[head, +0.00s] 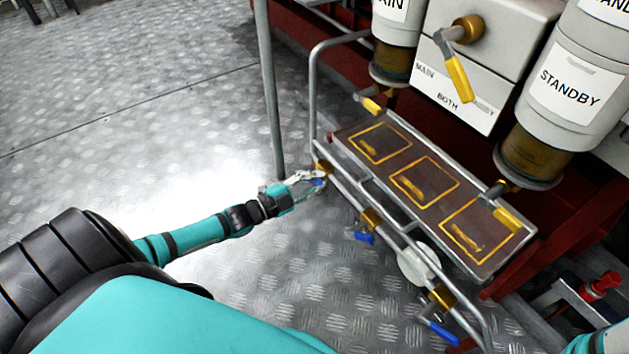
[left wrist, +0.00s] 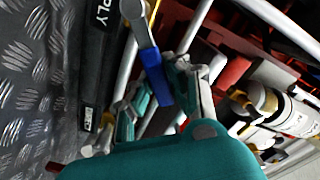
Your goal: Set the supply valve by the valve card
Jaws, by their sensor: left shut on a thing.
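The supply valve (head: 323,168) is a brass body on the pipe at the rack's left end, with a blue lever. My left gripper (head: 311,181) is at this lever and shut on it. In the left wrist view the blue lever (left wrist: 154,76) lies between the two fingers, and a dark plate with the letters "PLY" (left wrist: 104,18) is beside it. Part of the lever is hidden by the fingers. I cannot make out a valve card. A white label (head: 452,92) under a yellow-handled selector (head: 459,75) reads MAIN, BOTH and a mostly covered word. My right gripper is not in view.
Two more blue-levered valves (head: 364,236) (head: 440,331) sit along the pipe, with a white round part (head: 417,262) between them. A tray (head: 427,214) with yellow-outlined squares lies behind. Grey rails (head: 313,95) rise near the gripper. The metal floor at left is clear.

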